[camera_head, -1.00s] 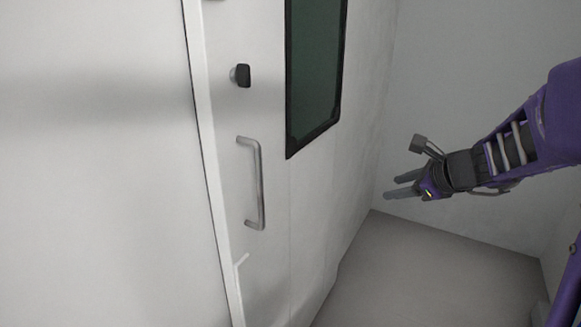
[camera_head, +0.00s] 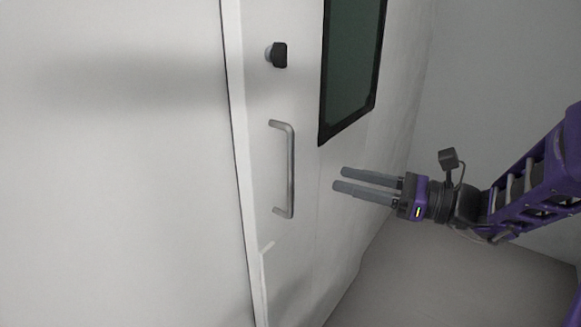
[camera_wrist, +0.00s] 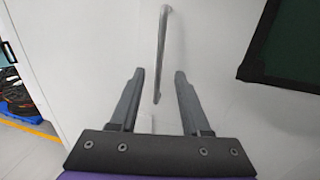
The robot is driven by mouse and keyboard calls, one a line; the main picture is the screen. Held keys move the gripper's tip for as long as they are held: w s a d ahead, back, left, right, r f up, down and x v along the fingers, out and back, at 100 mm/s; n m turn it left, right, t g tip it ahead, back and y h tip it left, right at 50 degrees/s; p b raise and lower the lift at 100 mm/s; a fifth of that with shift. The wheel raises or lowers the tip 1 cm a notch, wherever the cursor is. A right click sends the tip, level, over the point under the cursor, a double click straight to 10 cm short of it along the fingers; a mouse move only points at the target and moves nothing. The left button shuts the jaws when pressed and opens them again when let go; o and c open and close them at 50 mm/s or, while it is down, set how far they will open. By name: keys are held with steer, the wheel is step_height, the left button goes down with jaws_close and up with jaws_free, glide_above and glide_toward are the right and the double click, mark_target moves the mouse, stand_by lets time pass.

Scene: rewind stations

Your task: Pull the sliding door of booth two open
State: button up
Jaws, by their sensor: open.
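The white sliding door (camera_head: 300,222) has a vertical silver bar handle (camera_head: 290,170), a black knob (camera_head: 278,55) above it and a dark green window (camera_head: 352,65) at upper right. The door looks shut against its frame. My gripper (camera_head: 338,180) is open and empty, to the right of the handle and apart from it, fingers pointing left at it. In the wrist view the handle (camera_wrist: 162,45) stands ahead of my open gripper (camera_wrist: 157,73), its lower end showing between the two fingers. The window corner (camera_wrist: 285,45) shows at upper right there.
A plain white wall panel (camera_head: 120,180) fills the left of the head view. Grey floor (camera_head: 400,290) lies clear below my arm. In the wrist view, a blue pallet with dark coiled items (camera_wrist: 14,98) and a yellow floor line (camera_wrist: 28,127) show at far left.

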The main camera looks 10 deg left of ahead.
mark_target(291, 166)
steer(key=a, duration=0.4)
steer(key=w+a, duration=0.1)
steer(key=a, duration=0.3)
steer(key=w+a, duration=0.1)
steer(key=a, duration=0.2)
steer(key=shift+w+a+b, duration=0.15)
steer(key=shift+a+b, duration=0.25)
steer(key=shift+c, duration=0.2)
jaws_close()
stand_by(0.6)
